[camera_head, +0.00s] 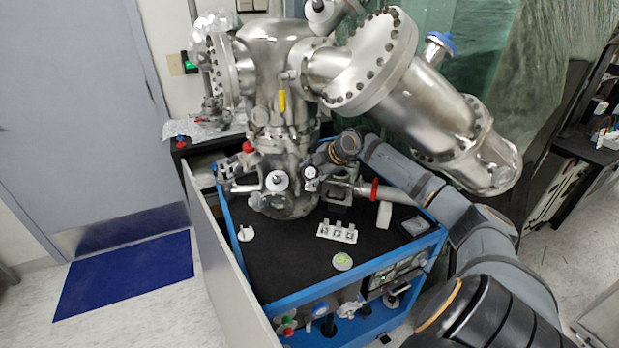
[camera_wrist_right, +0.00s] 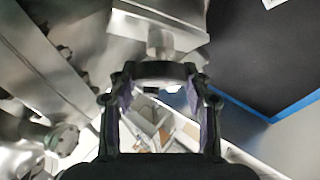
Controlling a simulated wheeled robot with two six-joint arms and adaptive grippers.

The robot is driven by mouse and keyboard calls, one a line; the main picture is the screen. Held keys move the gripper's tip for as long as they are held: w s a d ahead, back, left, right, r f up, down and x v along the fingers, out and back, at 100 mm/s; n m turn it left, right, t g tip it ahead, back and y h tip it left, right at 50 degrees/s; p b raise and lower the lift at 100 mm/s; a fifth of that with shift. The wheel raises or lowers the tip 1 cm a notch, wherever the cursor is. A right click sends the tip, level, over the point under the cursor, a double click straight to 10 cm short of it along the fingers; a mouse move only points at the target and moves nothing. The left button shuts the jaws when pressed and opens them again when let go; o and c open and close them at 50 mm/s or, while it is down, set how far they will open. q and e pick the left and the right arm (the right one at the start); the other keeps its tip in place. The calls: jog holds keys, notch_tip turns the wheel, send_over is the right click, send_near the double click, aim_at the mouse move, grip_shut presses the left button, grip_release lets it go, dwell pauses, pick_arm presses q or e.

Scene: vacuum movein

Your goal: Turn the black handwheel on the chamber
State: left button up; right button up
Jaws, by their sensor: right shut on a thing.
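The steel chamber (camera_head: 285,120) stands on a black-topped blue cart. The black handwheel (camera_wrist_right: 155,70) shows in the right wrist view as a dark curved rim at the end of a metal stem, seen nearly edge-on. My right gripper (camera_head: 318,163) reaches in to the chamber's lower right side in the head view. In the right wrist view, its two fingers (camera_wrist_right: 155,88) are on either side of the handwheel and shut on it. In the head view the handwheel is small and largely hidden by the gripper. My left gripper is not in view.
The cart top (camera_head: 285,255) has a white labelled block (camera_head: 337,232) and small parts on it. A large angled steel tube (camera_head: 420,100) hangs above my right arm. A red-ringed pipe (camera_head: 374,190) lies close to the wrist. A blue mat (camera_head: 125,275) lies on the floor at left.

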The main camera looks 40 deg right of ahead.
dwell(0.3)
jog(key=o, duration=1.2)
jog(key=shift+d, duration=0.1)
jog(key=shift+c, duration=0.2)
